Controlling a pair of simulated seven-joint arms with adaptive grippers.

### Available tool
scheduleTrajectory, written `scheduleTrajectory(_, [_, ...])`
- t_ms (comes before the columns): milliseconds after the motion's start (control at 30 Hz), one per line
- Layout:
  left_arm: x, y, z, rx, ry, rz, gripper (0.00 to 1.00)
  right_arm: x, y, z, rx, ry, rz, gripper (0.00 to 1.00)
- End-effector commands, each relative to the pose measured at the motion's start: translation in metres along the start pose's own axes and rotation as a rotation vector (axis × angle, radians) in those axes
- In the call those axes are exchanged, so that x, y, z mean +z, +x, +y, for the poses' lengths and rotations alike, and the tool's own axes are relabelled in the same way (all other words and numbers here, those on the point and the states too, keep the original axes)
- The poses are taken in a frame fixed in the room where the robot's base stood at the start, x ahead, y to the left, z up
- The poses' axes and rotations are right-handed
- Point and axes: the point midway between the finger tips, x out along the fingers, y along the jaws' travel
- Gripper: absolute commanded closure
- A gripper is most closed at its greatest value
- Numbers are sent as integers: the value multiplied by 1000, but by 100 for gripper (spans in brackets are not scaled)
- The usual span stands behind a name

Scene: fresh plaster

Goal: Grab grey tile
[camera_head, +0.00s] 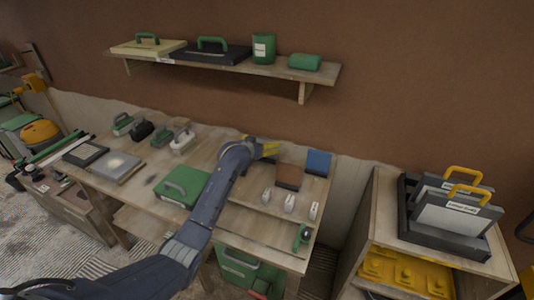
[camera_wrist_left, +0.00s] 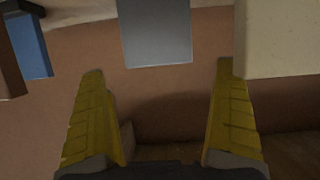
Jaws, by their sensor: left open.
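The grey tile (camera_wrist_left: 156,34) shows at the top middle of the left wrist view, as a flat grey block. My left gripper (camera_wrist_left: 158,72) is open, with its two yellow fingers spread on either side of the line to the tile. The tile lies beyond the fingertips, with nothing held between them. In the head view my left gripper (camera_head: 270,150) is over the back of the bench, left of the brown tile (camera_head: 288,177) and the blue tile (camera_head: 318,162). I cannot make out the grey tile there; the arm and gripper cover that area. My right gripper is not in view.
A beige block (camera_wrist_left: 285,40) is close on the right in the wrist view. A green case (camera_head: 182,186) lies left of my arm on the bench (camera_head: 255,225). Several small white pieces stand in front of the tiles. A wall shelf (camera_head: 225,61) hangs above; a cabinet stands at right.

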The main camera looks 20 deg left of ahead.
Motion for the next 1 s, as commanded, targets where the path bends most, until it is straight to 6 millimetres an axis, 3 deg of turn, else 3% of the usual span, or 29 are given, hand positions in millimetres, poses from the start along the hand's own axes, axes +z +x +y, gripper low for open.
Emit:
scheduleTrajectory(367, [0,14,1,0,-1,-1,0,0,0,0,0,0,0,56])
scheduleTrajectory(700, [-1,48,2,0,-1,-1,0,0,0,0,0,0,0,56])
scheduleTrajectory(1000, [-1,60,2,0,0,0,0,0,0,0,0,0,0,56])
